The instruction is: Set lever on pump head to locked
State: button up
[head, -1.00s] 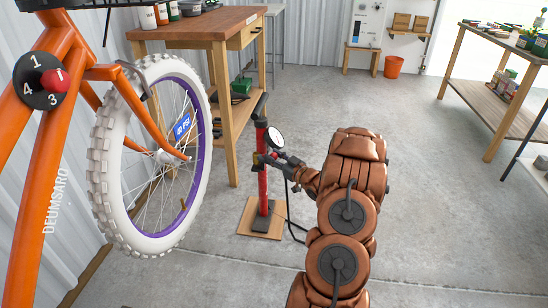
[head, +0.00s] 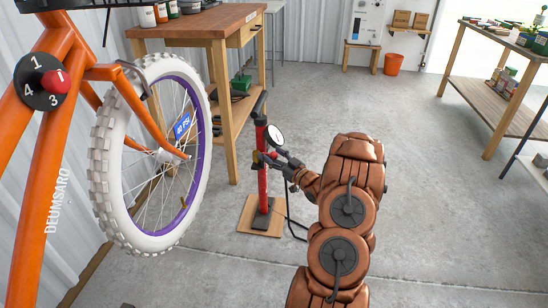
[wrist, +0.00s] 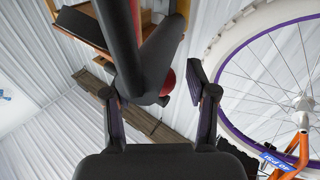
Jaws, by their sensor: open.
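The red floor pump (head: 262,180) stands upright in the head view, with a black handle on top and a round white gauge (head: 276,136) on its right side. My gripper (head: 272,160) is at the pump's upper body, just below the gauge; its fingertips are small there. In the wrist view my gripper (wrist: 150,80) is open, one finger on each side of a dark rounded part (wrist: 150,62) with a red piece (wrist: 168,80) beside it. I cannot tell whether this is the pump head, or which way its lever points. Contact with the fingers is unclear.
The pump rests on a wooden board (head: 246,226). A black hose curves at its right. The bicycle's white-tired wheel (head: 108,190) and orange frame (head: 42,150) stand close on the left. A wooden workbench (head: 205,28) is behind. Concrete floor at right is clear.

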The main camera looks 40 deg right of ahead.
jog(key=s+f, duration=0.1)
jog(key=s, duration=1.1)
jog(key=shift+f, duration=0.2)
jog(key=shift+a, duration=0.1)
dwell(0.4)
